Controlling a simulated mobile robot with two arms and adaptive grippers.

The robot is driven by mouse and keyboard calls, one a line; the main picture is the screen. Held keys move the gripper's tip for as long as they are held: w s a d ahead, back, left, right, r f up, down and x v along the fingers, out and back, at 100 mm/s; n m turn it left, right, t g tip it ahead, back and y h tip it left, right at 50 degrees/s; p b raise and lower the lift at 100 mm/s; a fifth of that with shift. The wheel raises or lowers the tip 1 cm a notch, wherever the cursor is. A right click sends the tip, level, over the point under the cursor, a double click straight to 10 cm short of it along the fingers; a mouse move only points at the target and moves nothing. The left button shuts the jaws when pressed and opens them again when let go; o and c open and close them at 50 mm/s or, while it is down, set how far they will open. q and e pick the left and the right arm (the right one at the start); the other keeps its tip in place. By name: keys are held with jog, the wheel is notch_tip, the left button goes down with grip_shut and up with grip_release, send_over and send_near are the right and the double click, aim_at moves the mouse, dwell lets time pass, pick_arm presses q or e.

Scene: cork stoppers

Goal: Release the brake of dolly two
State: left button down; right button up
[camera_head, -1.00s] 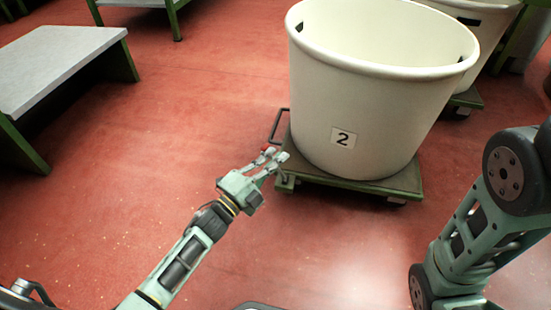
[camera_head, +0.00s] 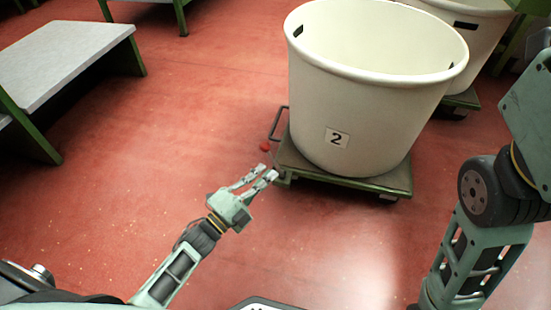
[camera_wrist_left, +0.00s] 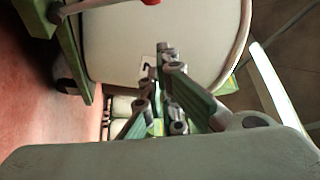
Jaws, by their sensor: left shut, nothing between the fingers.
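Dolly two (camera_head: 345,184) is a low green-framed platform under a big cream bin (camera_head: 375,100) with a "2" label (camera_head: 337,138). A red knob (camera_head: 265,146) shows at the dolly's left side, near its corner. In the left wrist view the red knob (camera_wrist_left: 150,2) sits at the end of a grey rod from a green post (camera_wrist_left: 35,15), at the top edge. My left gripper (camera_head: 267,172) is shut and empty, just below and nearer than the knob, with a small gap seen between them. My right gripper is out of view; only its arm shows at right.
A grey handle loop (camera_head: 278,124) stands at the dolly's left edge. Another cream bin on a dolly (camera_head: 462,100) is behind at the right. A grey-topped bench (camera_head: 60,60) stands at left. The red floor between bench and dolly is clear.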

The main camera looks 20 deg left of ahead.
pick_arm(q)
jog(key=shift+v, duration=1.1)
jog(key=shift+f, duration=0.1)
